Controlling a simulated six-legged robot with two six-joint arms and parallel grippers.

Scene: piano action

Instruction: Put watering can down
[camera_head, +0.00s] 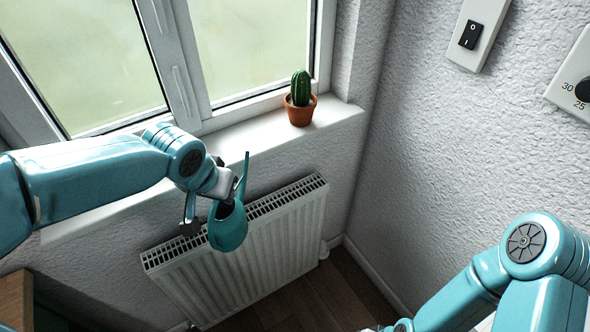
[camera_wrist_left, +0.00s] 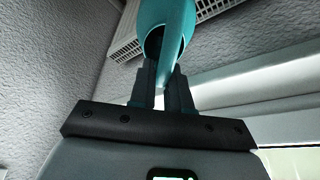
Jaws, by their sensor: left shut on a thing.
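A teal watering can (camera_head: 228,226) with a thin upright spout hangs in front of the radiator, below the window sill (camera_head: 262,128). My left gripper (camera_head: 208,212) is shut on it and holds it in the air. In the left wrist view the can (camera_wrist_left: 167,30) sits between the two dark fingers of my left gripper (camera_wrist_left: 163,78).
A cactus in a terracotta pot (camera_head: 300,100) stands at the right end of the sill. A white radiator (camera_head: 245,262) is on the wall below. A light switch (camera_head: 471,35) and a dial (camera_head: 583,90) are on the right wall. The sill left of the cactus is clear.

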